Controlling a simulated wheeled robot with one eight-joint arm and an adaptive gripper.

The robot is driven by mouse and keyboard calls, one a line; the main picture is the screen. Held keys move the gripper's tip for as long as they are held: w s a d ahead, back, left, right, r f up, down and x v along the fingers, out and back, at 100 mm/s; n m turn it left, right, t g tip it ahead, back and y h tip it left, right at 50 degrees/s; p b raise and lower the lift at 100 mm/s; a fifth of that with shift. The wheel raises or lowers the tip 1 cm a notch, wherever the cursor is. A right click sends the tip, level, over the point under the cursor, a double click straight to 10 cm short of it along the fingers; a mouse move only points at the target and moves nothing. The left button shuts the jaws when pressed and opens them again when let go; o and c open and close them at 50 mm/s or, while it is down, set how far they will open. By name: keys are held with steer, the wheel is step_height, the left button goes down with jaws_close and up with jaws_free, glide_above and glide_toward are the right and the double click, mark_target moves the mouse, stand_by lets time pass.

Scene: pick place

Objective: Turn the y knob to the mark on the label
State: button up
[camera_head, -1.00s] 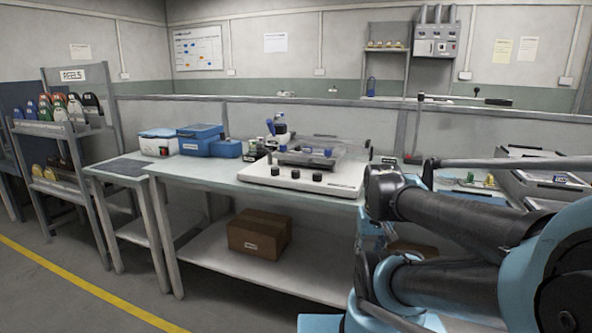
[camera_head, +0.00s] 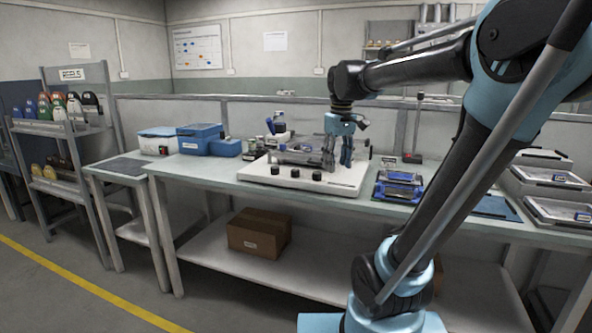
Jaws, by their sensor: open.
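A white device base (camera_head: 345,188) stands on the workbench. Several parts, some clear, stand on top of it. Three black knobs sit along its front: a left knob (camera_head: 275,170), a middle knob (camera_head: 295,174) and a right knob (camera_head: 317,176). Their labels and marks are too small to read, so I cannot tell which is the y knob. My gripper (camera_head: 338,165) is open, pointing down over the right part of the device, right of and above the right knob. It appears empty. It hides part of the device behind it.
The bench front (camera_head: 210,175) is clear.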

steer(key=w+a+r+n, duration=0.2)
steer(key=w+a+r, duration=0.4)
steer(key=w, duration=0.1)
step_height(320, 180, up, 3)
steer(key=n+g, duration=0.1)
steer(key=n, duration=0.2)
glide_above(296, 170)
steer(key=f, duration=1.6)
steer(key=shift+w+a+f, duration=0.1)
steer(key=shift+w+f, duration=0.1)
steer(key=shift+f, duration=0.1)
steer(key=c, duration=1)
